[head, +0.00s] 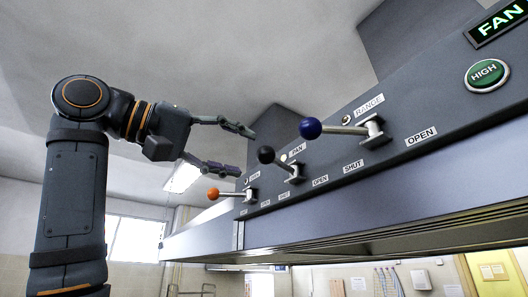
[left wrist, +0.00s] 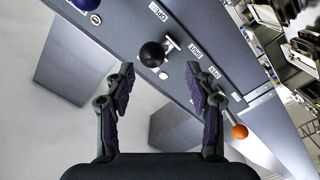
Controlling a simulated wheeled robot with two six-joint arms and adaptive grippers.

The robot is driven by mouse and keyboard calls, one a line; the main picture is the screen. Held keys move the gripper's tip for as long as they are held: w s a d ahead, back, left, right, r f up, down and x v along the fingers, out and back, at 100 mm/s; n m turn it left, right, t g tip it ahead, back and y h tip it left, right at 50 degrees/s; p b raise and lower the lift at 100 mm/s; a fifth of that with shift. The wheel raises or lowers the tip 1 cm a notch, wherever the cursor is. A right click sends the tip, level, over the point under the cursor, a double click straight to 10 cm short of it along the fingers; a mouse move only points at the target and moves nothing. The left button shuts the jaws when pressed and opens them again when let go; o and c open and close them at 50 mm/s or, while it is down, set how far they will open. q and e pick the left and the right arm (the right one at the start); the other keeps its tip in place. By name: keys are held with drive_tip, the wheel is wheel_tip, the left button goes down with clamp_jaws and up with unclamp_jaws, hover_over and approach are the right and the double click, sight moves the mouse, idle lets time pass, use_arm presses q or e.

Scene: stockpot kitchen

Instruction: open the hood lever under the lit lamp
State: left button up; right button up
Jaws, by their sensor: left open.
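The hood panel carries three levers with ball knobs. The lever with the black knob (head: 266,155), labelled PAN, has a white, bright lamp (head: 284,157) by it. The lamp (head: 346,119) by the blue-knobbed lever (head: 311,128), labelled RANGE, looks dull. The orange-knobbed lever (head: 213,194) is at the far left, its lamp dark. My left gripper (head: 245,152) is open and empty, its fingers pointing at the panel near the black knob. In the left wrist view the black knob (left wrist: 152,54) shows between and just beyond the spread fingertips (left wrist: 159,69). My right gripper is not in view.
OPEN (head: 421,137) and SHUT (head: 353,167) labels sit by the levers. A green HIGH button (head: 486,75) and a lit FAN sign (head: 497,23) are at the upper right. The orange knob (left wrist: 239,132) lies close beside the right finger in the left wrist view.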

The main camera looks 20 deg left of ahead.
sight(260, 149)
use_arm(q)
drive_tip(key=w+d, duration=0.1)
drive_tip(key=w+d+p, duration=0.1)
drive_tip(key=d+p, duration=0.1)
drive_tip(key=d, duration=0.1)
drive_tip(key=shift+w+r, duration=0.35)
drive_tip(key=shift+w, duration=0.05)
drive_tip(key=shift+w+d, duration=0.15)
drive_tip(key=shift+d, duration=0.2)
drive_tip(key=shift+w+f, duration=0.15)
drive_tip(key=shift+w, duration=0.25)
drive_tip(key=shift+w+a+f, duration=0.1)
drive_tip(key=shift+w+a, duration=0.05)
drive_tip(key=shift+s, duration=0.2)
drive_tip(key=c, duration=0.7)
clamp_jaws()
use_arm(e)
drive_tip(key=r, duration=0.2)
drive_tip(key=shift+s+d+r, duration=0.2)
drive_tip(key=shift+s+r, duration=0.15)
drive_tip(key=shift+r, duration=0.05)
